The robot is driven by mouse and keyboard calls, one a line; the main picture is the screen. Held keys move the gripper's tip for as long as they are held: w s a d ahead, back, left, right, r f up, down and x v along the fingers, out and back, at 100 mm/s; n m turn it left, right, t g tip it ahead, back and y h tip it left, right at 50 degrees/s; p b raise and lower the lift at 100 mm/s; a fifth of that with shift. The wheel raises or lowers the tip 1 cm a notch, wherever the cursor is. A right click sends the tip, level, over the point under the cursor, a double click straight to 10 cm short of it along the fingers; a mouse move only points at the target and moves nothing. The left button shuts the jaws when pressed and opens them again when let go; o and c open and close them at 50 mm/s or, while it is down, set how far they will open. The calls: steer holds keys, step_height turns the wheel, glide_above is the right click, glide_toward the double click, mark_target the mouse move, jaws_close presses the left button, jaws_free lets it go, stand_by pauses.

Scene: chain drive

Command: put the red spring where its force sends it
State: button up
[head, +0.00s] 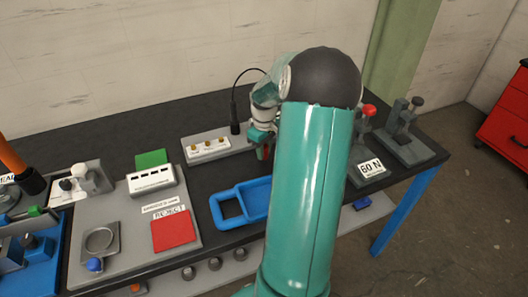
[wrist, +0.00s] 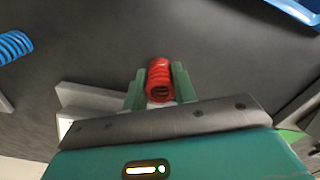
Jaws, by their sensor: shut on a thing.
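In the wrist view my gripper (wrist: 158,82) has its two green fingers on either side of a red coil spring (wrist: 159,80), shut on it. The spring's open end faces the camera. In the head view my gripper (head: 262,145) is over the bench, partly hidden behind my arm, and the spring is hard to make out. A grey press-like fixture with a red knob (head: 369,110) stands to the right, with a "60 N" sign (head: 371,168) in front. A red pad (head: 173,230) lies by a "REJECT" label, and a green pad (head: 150,158) lies farther back.
A blue tray (head: 226,213) lies in front of my gripper. A grey block with brass studs (head: 208,146) is left of it. A blue spring (wrist: 14,46) shows in the wrist view. Another grey fixture (head: 405,140) stands by the bench's right edge. The dark bench's back left is clear.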

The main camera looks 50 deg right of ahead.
steer(key=shift+f, duration=0.5)
steer(key=shift+a+f, duration=0.1)
steer(key=shift+f, duration=0.05)
steer(key=o, duration=1.1)
steer(key=shift+c, duration=0.2)
step_height(320, 180, up, 12)
steer(key=shift+f, duration=0.2)
steer(key=shift+r, duration=0.4)
